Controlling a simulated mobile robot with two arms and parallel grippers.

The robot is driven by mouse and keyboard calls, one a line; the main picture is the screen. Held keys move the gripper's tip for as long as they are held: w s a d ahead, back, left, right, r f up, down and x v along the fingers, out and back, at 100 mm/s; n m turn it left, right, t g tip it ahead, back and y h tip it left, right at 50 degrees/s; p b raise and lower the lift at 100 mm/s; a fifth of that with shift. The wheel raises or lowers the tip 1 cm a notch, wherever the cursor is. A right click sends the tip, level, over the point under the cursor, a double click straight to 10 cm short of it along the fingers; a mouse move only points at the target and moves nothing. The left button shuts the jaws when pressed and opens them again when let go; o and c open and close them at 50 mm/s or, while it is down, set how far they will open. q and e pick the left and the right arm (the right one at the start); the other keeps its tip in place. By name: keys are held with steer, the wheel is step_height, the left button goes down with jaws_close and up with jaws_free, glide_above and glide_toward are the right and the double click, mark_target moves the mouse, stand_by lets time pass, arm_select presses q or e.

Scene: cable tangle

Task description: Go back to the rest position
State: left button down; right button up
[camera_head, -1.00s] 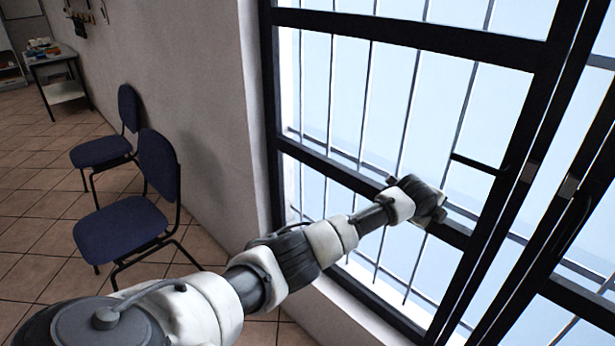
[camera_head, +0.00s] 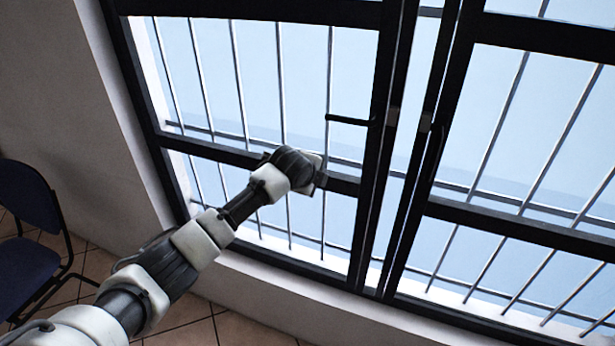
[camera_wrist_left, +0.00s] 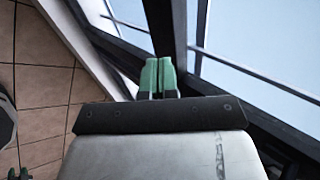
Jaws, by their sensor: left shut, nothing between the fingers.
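My left arm comes in from the lower left in the head view and reaches toward the window. My left gripper (camera_head: 318,180) is at its end, in front of the window's dark middle rail. In the left wrist view the green fingertips of my left gripper (camera_wrist_left: 158,77) are side by side, shut with nothing between them. The window frame lies just beyond them; I cannot tell whether they touch it.
A barred window with dark frames (camera_head: 500,228) fills the middle and right. A blue chair (camera_head: 30,195) stands at the left edge by the grey wall (camera_head: 60,70). Tiled floor (camera_head: 185,318) shows below the window.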

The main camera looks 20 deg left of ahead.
arm_select(q)
steer(key=shift+d+v, duration=0.4)
steer(key=shift+v, duration=2.7)
steer(key=s+a+f+n+g, duration=0.1)
steer(key=s+a+f+n, duration=0.3)
steer(key=f, duration=0.8)
steer(key=s+f+n+g+y, duration=0.1)
steer(key=s+f+n, duration=0.2)
steer(key=s+f, duration=0.7)
steer(key=s+a+f+n+g, duration=0.1)
steer(key=s+f+n, duration=0.15)
steer(key=f, duration=1.25)
steer(key=s+f+n+g, duration=0.1)
steer(key=s+f+n, duration=0.1)
steer(key=s+f, duration=0.65)
steer(key=s+f+n+g, duration=0.25)
steer(key=s+f, duration=0.35)
steer(key=s, duration=0.6)
steer(key=s+f+n, duration=0.1)
steer(key=s+f, duration=0.2)
steer(key=s, duration=0.8)
steer(key=s+f+n+g, duration=0.1)
steer(key=s+f+n, duration=0.1)
steer(key=s, duration=0.9)
steer(key=shift+s+d+f+n+y+b, duration=0.25)
steer(key=shift+f+n+y+b, duration=0.1)
steer(key=shift+f, duration=0.15)
arm_select(e)
steer(key=shift+a+f, duration=0.1)
steer(key=shift+f, duration=0.25)
